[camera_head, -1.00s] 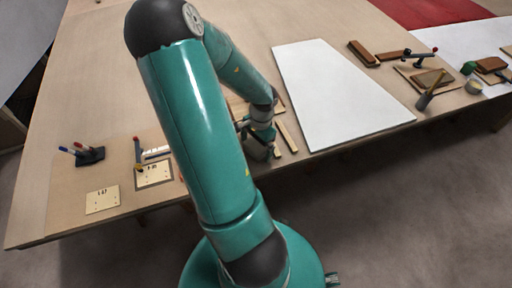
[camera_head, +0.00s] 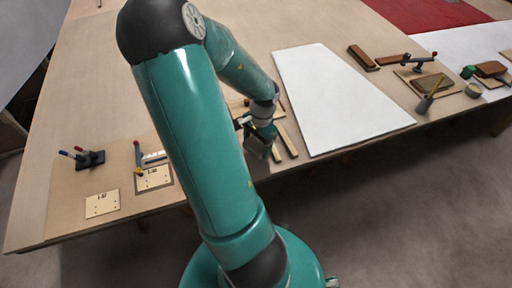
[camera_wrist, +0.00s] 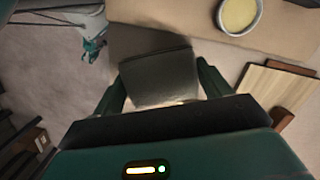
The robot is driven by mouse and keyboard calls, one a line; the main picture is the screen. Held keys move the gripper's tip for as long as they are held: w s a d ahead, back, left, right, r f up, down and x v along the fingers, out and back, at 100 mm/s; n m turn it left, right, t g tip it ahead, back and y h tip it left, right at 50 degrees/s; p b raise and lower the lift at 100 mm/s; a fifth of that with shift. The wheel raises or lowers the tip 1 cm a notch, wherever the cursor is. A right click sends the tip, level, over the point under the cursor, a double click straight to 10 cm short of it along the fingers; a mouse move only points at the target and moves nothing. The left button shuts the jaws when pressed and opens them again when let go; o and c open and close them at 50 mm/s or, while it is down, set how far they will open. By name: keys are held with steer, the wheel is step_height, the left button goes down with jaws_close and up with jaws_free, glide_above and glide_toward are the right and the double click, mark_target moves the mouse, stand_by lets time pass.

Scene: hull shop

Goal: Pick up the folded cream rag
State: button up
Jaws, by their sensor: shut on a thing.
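My gripper (camera_wrist: 161,96) is shut on a folded cloth-like thing, which I take for the folded cream rag (camera_wrist: 158,72). It looks grey in the shade, with a paler strip along its lower edge. The wrist view shows one finger on each side of it and floor around its left side. In the head view my gripper (camera_head: 260,130) is at the table's front edge, with the grey-green held thing (camera_head: 256,146) below it. The arm hides part of that area.
Wooden strips (camera_head: 288,140) lie right beside my gripper, near a large white sheet (camera_head: 340,98). A bowl with yellow contents (camera_wrist: 240,14) and a wooden board (camera_wrist: 272,86) show in the wrist view. Marked plates (camera_head: 102,204) and a dark clamp-like holder (camera_head: 90,159) lie left.

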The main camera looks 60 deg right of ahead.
steer(key=s+a+r, duration=0.2)
steer(key=r, duration=0.1)
steer(key=s+a+r, duration=0.1)
steer(key=r, duration=0.1)
steer(key=shift+s+a+r, duration=0.1)
steer(key=shift+a+r, duration=0.1)
steer(key=shift+r, duration=0.05)
steer(key=s+a+r, duration=0.3)
steer(key=s+a, duration=0.3)
steer(key=shift+s+a+r, duration=0.15)
steer(key=shift+s+r, duration=0.1)
steer(key=shift+r, duration=0.15)
steer(key=o, duration=0.4)
steer(key=shift+c, duration=1.1)
